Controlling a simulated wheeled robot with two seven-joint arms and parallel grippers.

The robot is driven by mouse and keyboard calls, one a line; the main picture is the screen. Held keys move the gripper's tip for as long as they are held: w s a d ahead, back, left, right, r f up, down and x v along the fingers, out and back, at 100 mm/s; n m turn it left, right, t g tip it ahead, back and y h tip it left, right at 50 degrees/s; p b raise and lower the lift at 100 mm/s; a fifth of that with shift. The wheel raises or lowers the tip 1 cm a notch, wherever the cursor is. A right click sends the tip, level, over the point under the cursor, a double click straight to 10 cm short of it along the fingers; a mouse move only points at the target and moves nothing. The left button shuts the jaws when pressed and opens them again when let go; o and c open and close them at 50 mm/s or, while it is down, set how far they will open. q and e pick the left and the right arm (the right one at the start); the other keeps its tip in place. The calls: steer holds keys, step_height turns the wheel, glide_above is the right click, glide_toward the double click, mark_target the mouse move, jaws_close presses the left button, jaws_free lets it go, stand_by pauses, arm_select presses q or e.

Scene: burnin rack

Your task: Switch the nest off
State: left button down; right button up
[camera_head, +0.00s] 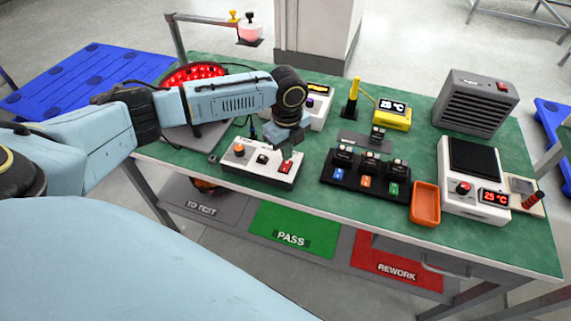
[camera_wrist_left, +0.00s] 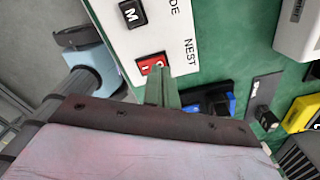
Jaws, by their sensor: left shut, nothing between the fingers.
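The white control box (camera_head: 259,163) stands near the front edge of the green table. It carries an orange knob, a black button and, at its right end, a red rocker switch (camera_head: 286,167). In the left wrist view the red switch (camera_wrist_left: 151,62) sits beside the printed word NEST and shows white marks. My left gripper (camera_head: 288,154) points down over the switch, shut and empty. In the wrist view its closed fingertips (camera_wrist_left: 160,76) overlap the switch's lower edge; I cannot tell whether they touch it. My right gripper is not in view.
A black rack (camera_head: 336,181) with several small modules stands right of the box. An orange tray (camera_head: 424,203), a white unit reading 25 °C (camera_head: 452,198) and a yellow display (camera_head: 391,114) are further right. A red-lit ring (camera_head: 180,76) lies behind my left arm.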

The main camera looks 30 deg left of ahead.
arm_select(q)
steer(key=shift+f+b, duration=0.35)
steer(key=shift+f, duration=0.7)
stand_by(0.7)
step_height(320, 180, up, 7)
steer(key=p, duration=0.8)
steer(key=shift+r, duration=0.1)
stand_by(0.4)
